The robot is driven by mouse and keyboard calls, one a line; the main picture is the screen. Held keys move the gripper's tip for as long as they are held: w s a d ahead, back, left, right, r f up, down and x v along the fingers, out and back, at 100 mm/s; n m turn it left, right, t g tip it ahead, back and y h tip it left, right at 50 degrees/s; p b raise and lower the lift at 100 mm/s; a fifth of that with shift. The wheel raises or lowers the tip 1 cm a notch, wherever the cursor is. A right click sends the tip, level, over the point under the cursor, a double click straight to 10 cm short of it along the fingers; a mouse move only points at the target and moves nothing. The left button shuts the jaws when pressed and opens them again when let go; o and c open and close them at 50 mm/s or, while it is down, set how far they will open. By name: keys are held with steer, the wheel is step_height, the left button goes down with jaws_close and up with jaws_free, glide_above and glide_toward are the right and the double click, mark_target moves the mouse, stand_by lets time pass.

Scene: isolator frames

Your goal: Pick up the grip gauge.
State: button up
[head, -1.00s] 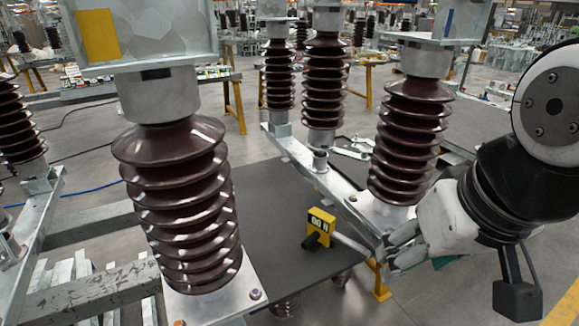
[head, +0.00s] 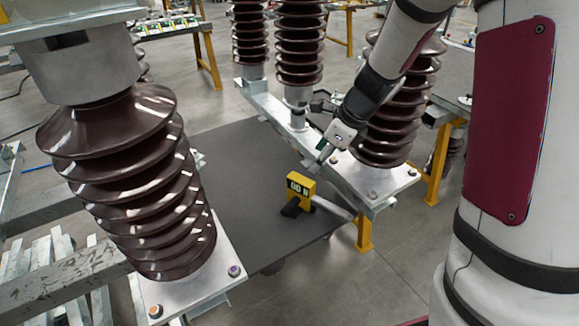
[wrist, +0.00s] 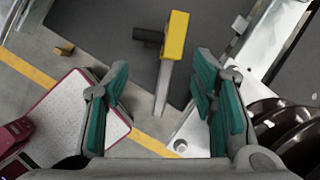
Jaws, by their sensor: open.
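The grip gauge (head: 300,188) is a yellow block with a small display, a black stub and a pale grey bar. It rests on a dark grey tabletop (head: 240,225), near its right edge. My gripper (head: 327,150) is open and empty, above and slightly right of the gauge in the head view. In the wrist view my gripper (wrist: 163,78) has its teal-padded fingers spread. The gauge's yellow body (wrist: 177,38) lies ahead, near the top, and its grey bar runs down between the fingers in the picture. No contact is visible.
A large brown insulator (head: 135,185) stands at the left. Another insulator (head: 400,125) stands close behind my gripper on a steel beam (head: 285,135). A steel plate with bolts (head: 372,182) sits right of the gauge. The tabletop left of the gauge is clear.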

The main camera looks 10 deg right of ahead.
mark_target(307, 182)
steer(key=w+f, duration=0.1)
steer(key=f, duration=0.2)
steer(key=w+f+m+b, duration=0.1)
steer(key=f, duration=0.2)
steer(key=w+f+m, duration=0.1)
steer(key=w+f, duration=0.1)
steer(key=f, duration=0.2)
steer(key=shift+w+a, duration=0.1)
steer(key=shift+a, duration=0.1)
steer(key=shift+b+x, duration=0.7)
steer(key=shift+x, duration=2.45)
steer(key=shift+d, duration=0.15)
steer(key=shift+c, duration=0.6)
jaws_close()
